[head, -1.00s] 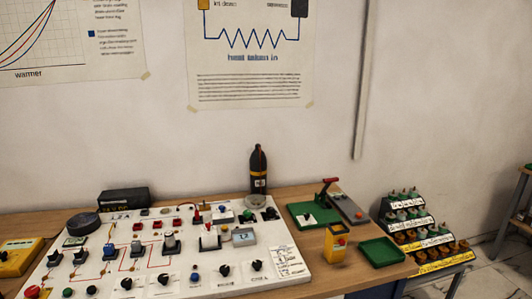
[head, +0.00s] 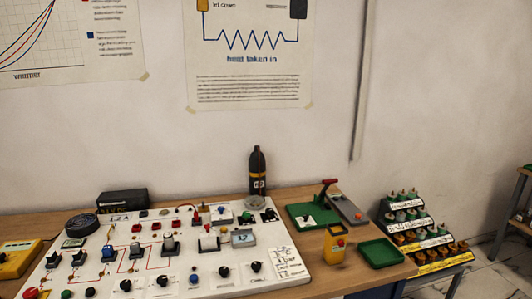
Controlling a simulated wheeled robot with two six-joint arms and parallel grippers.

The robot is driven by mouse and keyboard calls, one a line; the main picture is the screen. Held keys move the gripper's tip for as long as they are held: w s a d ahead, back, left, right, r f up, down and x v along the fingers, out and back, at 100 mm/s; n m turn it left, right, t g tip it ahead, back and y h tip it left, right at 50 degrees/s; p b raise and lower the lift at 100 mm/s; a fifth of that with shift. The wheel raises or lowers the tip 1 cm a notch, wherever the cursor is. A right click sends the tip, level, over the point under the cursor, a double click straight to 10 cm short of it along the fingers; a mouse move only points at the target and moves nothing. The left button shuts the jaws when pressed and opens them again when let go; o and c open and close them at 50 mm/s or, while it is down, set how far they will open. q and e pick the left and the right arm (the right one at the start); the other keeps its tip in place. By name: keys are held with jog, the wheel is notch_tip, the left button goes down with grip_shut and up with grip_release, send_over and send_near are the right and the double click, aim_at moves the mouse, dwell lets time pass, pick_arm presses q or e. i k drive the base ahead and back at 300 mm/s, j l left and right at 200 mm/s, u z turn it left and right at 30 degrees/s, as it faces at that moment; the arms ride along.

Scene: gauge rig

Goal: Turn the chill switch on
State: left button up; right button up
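A white panel board (head: 107,285) lies on the wooden bench and carries several black toggle switches, knobs and coloured buttons joined by red lines. Black toggles stand along its left and middle, such as one at the left (head: 79,258) and one by the middle (head: 136,251). A row of black knobs, one of them here (head: 224,271), runs along the front. The labels are too small to read, so I cannot tell which one is the chill switch or how it is set. Neither of my grippers is in view.
Right of the board are a green base with a red-handled lever (head: 329,183), a yellow box (head: 335,244) and an empty green tray (head: 381,252). A dark bottle (head: 257,172) and a black box (head: 122,200) stand behind. A tiered rack (head: 441,265) stands at the right.

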aim_at(256, 266)
jog(key=i+u, duration=0.2)
jog(key=u, duration=0.3)
jog(key=i+u, duration=0.2)
jog(key=u, duration=0.25)
jog(key=i+u, duration=0.2)
jog(key=u, duration=0.3)
